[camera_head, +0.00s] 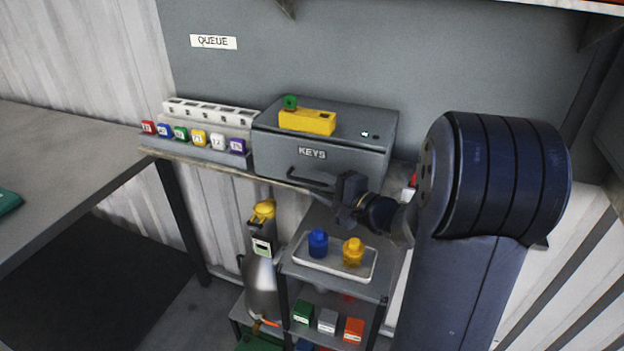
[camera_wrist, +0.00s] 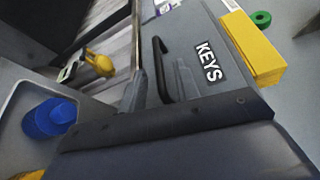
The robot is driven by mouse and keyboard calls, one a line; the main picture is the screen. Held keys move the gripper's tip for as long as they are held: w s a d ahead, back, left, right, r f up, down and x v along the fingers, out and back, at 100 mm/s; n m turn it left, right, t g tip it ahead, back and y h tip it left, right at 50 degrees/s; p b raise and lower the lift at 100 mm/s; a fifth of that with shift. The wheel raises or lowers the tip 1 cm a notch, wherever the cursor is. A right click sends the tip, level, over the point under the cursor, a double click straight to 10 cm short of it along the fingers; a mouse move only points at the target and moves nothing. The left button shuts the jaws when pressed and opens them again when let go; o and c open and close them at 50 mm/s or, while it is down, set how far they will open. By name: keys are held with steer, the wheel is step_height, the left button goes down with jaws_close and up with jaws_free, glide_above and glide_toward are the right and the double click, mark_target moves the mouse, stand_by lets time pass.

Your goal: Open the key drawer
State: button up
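The key drawer is a grey box front labelled KEYS (camera_head: 312,153), on the wall shelf. It looks shut in the head view. Its dark bar handle (camera_head: 308,181) sticks out low on the front. In the wrist view the handle (camera_wrist: 158,62) and the KEYS label (camera_wrist: 210,62) are close by. My gripper (camera_head: 335,190) is at the drawer front, by the right part of the handle. In the wrist view my gripper (camera_wrist: 160,88) has its fingers apart, one on each side of the handle. Whether they touch it cannot be told.
A yellow block (camera_head: 307,122) and green ring (camera_head: 290,102) lie on top of the box. A rack of coloured tags (camera_head: 200,139) stands to its left. Below are a cart tray (camera_head: 333,270) with blue and yellow bottles, and a metal cylinder (camera_head: 260,280).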

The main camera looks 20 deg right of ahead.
steer(key=shift+x, duration=1.4)
steer(key=shift+c, duration=0.2)
steer(key=shift+s, duration=0.1)
jaws_close()
